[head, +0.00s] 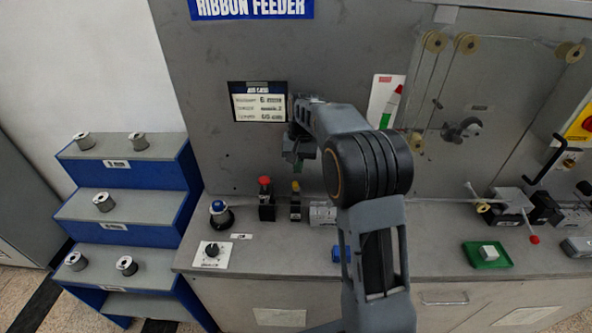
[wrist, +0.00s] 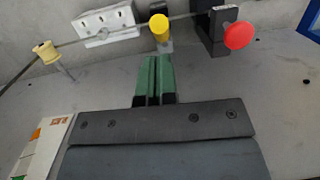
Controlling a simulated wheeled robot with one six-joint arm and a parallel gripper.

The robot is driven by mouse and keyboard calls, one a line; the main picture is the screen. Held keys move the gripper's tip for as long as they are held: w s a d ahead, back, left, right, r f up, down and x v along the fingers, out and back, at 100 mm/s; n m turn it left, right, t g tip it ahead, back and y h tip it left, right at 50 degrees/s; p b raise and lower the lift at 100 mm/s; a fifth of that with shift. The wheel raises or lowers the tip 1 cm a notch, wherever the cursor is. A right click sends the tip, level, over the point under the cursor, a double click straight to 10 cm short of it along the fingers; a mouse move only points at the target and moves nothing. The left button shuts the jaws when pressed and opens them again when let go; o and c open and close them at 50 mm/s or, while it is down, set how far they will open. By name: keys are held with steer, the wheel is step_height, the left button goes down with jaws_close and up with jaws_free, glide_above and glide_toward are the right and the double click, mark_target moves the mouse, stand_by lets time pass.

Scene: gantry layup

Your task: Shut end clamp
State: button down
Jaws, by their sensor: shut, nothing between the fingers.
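My gripper (head: 299,160) is shut and empty, its green fingers together in the wrist view (wrist: 154,62). In the head view it is in front of the grey upright panel, above a black block with a red knob (head: 264,184) and a smaller piece with a yellow knob (head: 295,187). The wrist view shows the red knob (wrist: 239,36) at upper right and the yellow knob (wrist: 159,25) just beyond the fingertips, with no clear contact. I cannot tell which fitting is the end clamp. A red-tipped lever (head: 534,239) sits by the grey block at right.
A thin line runs along the bench past a small spool (wrist: 46,49) and a pale block (head: 322,213). A blue-topped knob (head: 218,209) and a dial plate (head: 211,254) stand at left. A green tray (head: 468,255) lies at right.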

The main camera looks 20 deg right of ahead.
steer(key=shift+s+a+f, duration=0.35)
steer(key=shift+s+f, duration=0.15)
steer(key=shift+s, duration=0.05)
steer(key=shift+f, duration=0.1)
